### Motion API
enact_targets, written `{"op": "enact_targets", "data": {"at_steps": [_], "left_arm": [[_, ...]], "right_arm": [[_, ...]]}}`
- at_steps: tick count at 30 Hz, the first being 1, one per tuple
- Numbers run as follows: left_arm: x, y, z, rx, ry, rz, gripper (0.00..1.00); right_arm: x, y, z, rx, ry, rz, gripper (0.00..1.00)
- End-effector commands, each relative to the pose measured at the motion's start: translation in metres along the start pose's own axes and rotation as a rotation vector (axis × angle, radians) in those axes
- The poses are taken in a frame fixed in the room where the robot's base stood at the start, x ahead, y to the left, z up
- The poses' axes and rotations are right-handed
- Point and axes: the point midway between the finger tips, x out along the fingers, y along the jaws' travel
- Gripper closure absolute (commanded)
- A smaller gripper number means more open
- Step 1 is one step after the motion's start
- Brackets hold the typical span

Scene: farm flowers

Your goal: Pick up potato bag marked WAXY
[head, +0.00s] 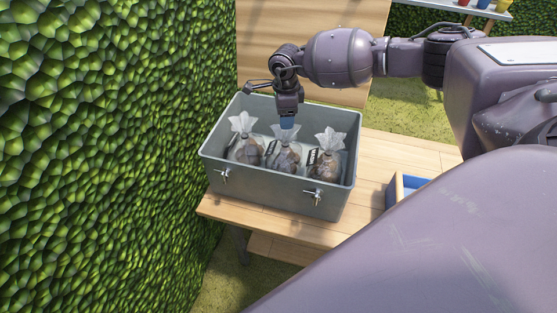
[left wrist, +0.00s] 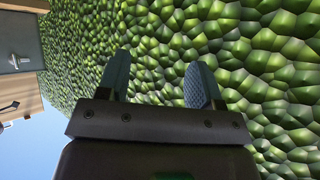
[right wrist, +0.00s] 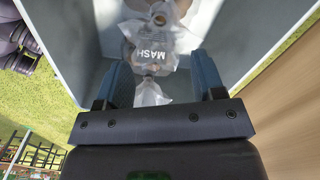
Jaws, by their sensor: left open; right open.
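Three clear bags of brown potatoes stand in a row in a grey crate (head: 265,186): a left bag (head: 246,150), a middle bag (head: 286,158) and a right bag (head: 327,166). Their dark labels are too small to read in the head view. In the right wrist view one label (right wrist: 155,54) reads MASH; I see no WAXY lettering. My right gripper (head: 287,123) is open, pointing down at the gathered top of the middle bag. In the right wrist view a pale bag top (right wrist: 151,93) shows between its fingers. My left gripper (left wrist: 159,75) is open and empty, facing the green hedge.
The crate stands on a wooden table (head: 400,150), with its walls close around the bags. A leafy hedge (head: 100,150) rises close on the left.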

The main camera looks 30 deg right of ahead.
Motion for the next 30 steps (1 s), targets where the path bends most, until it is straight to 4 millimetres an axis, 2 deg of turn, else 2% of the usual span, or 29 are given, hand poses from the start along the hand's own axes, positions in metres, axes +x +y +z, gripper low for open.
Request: {"op": "enact_targets", "data": {"at_steps": [5, 12, 20, 30], "left_arm": [[0.001, 0.0, 0.002, 0.0, -0.001, 0.001, 0.4], [0.002, 0.001, 0.002, 0.0, 0.001, 0.002, 0.4], [0.004, 0.002, 0.002, 0.001, 0.002, 0.003, 0.4], [0.007, 0.003, 0.009, 0.002, -0.01, 0.004, 0.4]], "right_arm": [[0.013, 0.001, 0.0, -0.013, 0.001, 0.006, 0.38], [0.048, 0.002, 0.001, -0.012, -0.001, 0.007, 0.38], [0.063, 0.001, 0.0, -0.012, -0.003, 0.004, 0.38], [0.106, 0.002, -0.002, -0.011, -0.003, 0.007, 0.38]]}}
